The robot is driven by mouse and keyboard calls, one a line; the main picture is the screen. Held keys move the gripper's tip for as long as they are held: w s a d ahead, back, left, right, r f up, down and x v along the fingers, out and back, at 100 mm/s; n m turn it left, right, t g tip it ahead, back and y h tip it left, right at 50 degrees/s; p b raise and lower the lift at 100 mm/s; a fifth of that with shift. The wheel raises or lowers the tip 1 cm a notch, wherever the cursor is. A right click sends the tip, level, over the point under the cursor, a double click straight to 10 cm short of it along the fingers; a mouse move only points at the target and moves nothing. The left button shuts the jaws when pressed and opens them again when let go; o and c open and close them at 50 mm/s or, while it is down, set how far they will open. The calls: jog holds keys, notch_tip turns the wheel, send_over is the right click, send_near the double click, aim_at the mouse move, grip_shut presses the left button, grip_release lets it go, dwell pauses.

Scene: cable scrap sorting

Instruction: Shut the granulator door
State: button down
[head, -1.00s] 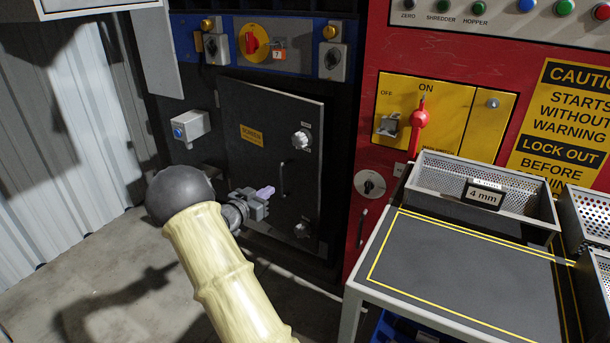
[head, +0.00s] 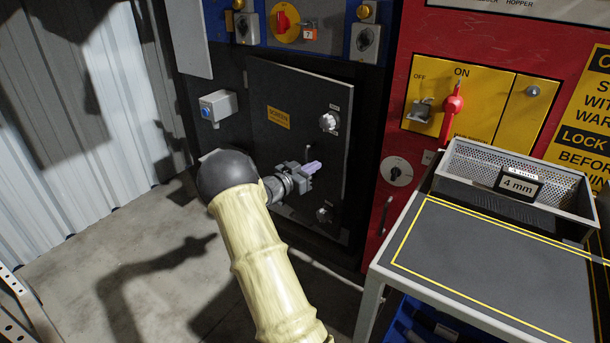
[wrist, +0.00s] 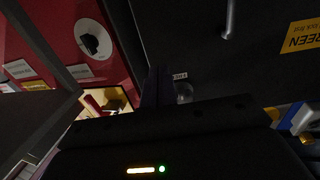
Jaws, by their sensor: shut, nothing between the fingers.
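The granulator door (head: 285,165) is a dark grey panel with a yellow label, two round knobs and a bar handle. Its top edge slants more than the blue panel above, so its right side appears to stand a little out from the frame; the size of the gap is unclear. My gripper (head: 314,167) is shut and empty, in front of the door's right half and hiding most of the handle. I cannot tell whether it touches the door. In the wrist view the dark fingers (wrist: 158,86) point toward the door face, with the handle (wrist: 230,18) above and right.
A grey switch box (head: 217,107) is left of the door. The red cabinet with a red lever (head: 451,113) is to the right. A table (head: 480,268) with a 4 mm perforated tray (head: 565,192) stands at right. The floor at left is clear.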

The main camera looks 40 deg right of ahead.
aim_at(337, 153)
jog(key=d+b, duration=0.1)
jog(key=d, duration=0.1)
jog(key=d+b, duration=0.1)
jog(key=d, duration=0.5)
jog(key=shift+w+b, duration=0.3)
jog(key=shift+b, duration=0.1)
jog(key=shift+d, duration=0.15)
